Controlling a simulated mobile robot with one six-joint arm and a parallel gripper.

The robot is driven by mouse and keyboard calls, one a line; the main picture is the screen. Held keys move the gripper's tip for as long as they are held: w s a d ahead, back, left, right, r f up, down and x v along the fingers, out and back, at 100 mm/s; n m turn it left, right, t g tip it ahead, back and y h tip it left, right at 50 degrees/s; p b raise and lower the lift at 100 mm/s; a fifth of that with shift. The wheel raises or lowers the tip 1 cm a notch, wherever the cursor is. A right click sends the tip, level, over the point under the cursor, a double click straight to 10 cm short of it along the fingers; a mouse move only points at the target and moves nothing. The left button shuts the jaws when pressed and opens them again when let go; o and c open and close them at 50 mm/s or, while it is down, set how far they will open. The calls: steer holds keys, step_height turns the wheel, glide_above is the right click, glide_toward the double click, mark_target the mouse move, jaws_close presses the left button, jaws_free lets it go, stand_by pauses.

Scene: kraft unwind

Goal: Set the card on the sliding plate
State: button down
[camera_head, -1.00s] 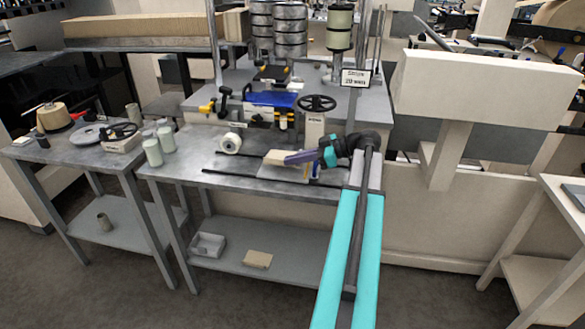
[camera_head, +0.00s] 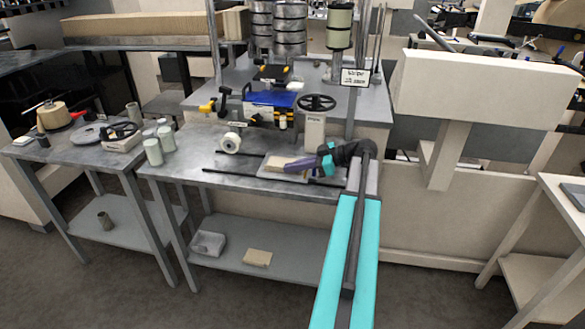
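The card (camera_head: 276,162) is a small tan piece at the left end of my gripper (camera_head: 290,165). My gripper is purple and reaches in from the right over the front bench. It appears shut on the card's right end, though the fingertips are too small to see clearly. The sliding plate (camera_head: 284,177) looks like a pale grey plate across the dark rails, partly hidden under the card and gripper. The card is low over this plate; whether it touches cannot be told.
Dark rails (camera_head: 232,175) run along the bench (camera_head: 180,165). A white roll (camera_head: 230,143) stands left of the card. A post with a black handwheel (camera_head: 316,103) rises behind my gripper. Pale green cylinders (camera_head: 154,151) stand at the bench's left. The front left bench top is clear.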

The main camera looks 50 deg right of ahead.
steer(key=c, duration=2.5)
jaws_free()
steer(key=shift+f, duration=0.1)
steer(key=o, duration=0.5)
steer(key=shift+r, duration=0.2)
steer(key=b+v, duration=0.1)
steer(key=v, duration=1.1)
steer(key=shift+r+b, duration=0.1)
steer(key=shift+b, duration=0.2)
steer(key=shift+w, duration=0.1)
